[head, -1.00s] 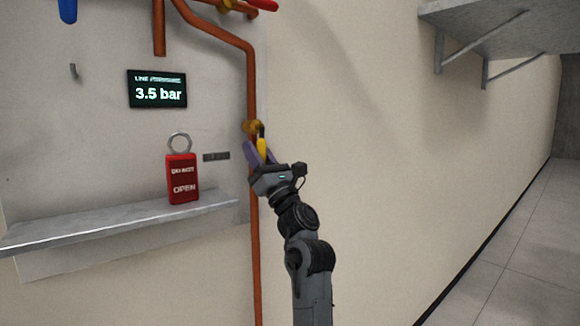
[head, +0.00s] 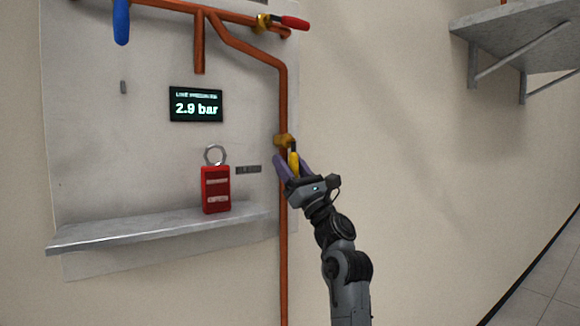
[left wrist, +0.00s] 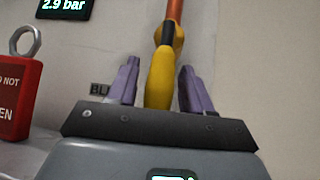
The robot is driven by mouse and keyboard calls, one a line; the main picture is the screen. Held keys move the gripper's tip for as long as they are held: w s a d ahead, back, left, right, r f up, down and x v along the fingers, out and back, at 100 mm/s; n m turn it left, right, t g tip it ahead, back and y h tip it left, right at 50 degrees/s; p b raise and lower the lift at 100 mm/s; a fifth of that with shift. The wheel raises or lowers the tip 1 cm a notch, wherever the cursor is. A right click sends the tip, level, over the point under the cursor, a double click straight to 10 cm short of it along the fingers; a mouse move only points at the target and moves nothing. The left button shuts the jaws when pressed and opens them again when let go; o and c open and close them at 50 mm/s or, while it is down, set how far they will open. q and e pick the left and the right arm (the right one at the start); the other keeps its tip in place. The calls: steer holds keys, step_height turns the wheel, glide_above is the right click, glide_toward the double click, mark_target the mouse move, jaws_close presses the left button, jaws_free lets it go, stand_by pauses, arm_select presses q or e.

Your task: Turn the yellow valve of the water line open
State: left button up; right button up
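The yellow valve (head: 284,141) sits on the vertical copper pipe, and its yellow handle (head: 293,162) hangs downward, nearly along the pipe. My left gripper (head: 293,168) is at the handle from below. In the left wrist view the yellow handle (left wrist: 161,78) lies between the two purple fingers of my left gripper (left wrist: 158,88). A gap shows on the handle's left side; the right finger is very close to it, and I cannot tell whether they touch. The fingers are open around the handle. My right gripper is not in view.
A display (head: 196,105) reads 2.9 bar. A red lockout tag (head: 215,188) stands on a metal shelf (head: 150,232) left of the pipe. A red-handled valve (head: 290,22) and a blue handle (head: 121,22) are above. The wall to the right is clear below a grey shelf (head: 520,28).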

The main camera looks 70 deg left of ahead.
arm_select(q)
steer(key=v, duration=1.1)
stand_by(0.5)
